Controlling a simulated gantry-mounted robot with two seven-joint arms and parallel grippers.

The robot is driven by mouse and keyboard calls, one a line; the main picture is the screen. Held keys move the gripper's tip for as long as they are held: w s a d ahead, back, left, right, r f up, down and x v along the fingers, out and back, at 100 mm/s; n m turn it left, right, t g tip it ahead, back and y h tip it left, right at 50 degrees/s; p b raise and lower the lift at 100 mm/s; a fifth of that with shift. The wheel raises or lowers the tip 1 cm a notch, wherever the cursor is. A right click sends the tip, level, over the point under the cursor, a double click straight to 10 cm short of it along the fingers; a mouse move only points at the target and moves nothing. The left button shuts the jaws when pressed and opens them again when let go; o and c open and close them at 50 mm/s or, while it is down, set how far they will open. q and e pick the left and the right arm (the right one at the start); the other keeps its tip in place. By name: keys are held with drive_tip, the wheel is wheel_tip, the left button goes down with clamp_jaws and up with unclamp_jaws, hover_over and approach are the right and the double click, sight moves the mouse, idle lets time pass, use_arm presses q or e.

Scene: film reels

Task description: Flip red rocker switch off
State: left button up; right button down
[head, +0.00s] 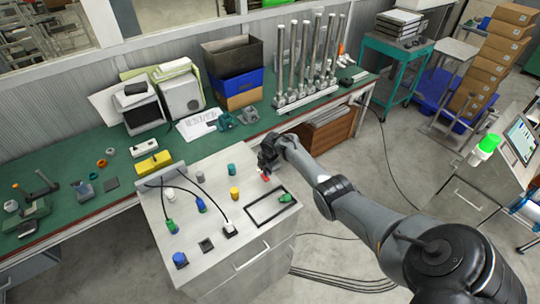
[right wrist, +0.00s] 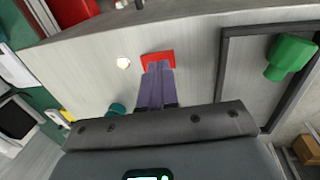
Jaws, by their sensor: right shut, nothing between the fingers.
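The red rocker switch (head: 265,176) sits on the pale metal panel top, near its back edge. In the right wrist view the red switch (right wrist: 158,58) shows just beyond my fingertips. My right gripper (right wrist: 158,72) is shut and empty, with its two fingers together at the near edge of the switch; they overlap it in the picture, and I cannot tell whether they touch. In the head view my right gripper (head: 268,160) is over the back of the panel, right beside the switch. The switch's tilt is too small to read. My left gripper is not in view.
The panel cabinet (head: 215,260) also carries a teal knob (head: 231,169), a yellow knob (head: 234,193), several plugs with black cables, and a black frame (head: 252,216) with a green handle (head: 286,198). A green workbench (head: 60,215) stands behind. A small round light (right wrist: 124,63) is beside the switch.

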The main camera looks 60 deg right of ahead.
sight(268, 179)
drive_tip(key=r, duration=0.1)
drive_tip(key=r+p, duration=0.2)
drive_tip(key=shift+s, duration=0.25)
use_arm(q)
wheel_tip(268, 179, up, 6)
drive_tip(key=p, duration=0.2)
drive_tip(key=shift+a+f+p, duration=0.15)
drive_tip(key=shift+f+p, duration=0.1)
drive_tip(key=shift+p, duration=0.05)
use_arm(e)
wheel_tip(268, 179, up, 9)
drive_tip(key=s, duration=0.1)
drive_tip(key=shift+s+a, duration=0.25)
drive_tip(key=shift+a, duration=0.2)
use_arm(q)
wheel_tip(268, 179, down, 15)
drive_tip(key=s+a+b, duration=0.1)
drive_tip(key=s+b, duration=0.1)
drive_tip(key=b, duration=1.2)
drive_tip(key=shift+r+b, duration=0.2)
drive_tip(key=shift+b, duration=0.15)
use_arm(e)
drive_tip(key=shift+w+d+r, duration=0.15)
drive_tip(key=shift+w+d, duration=0.1)
drive_tip(key=shift+w, duration=0.4)
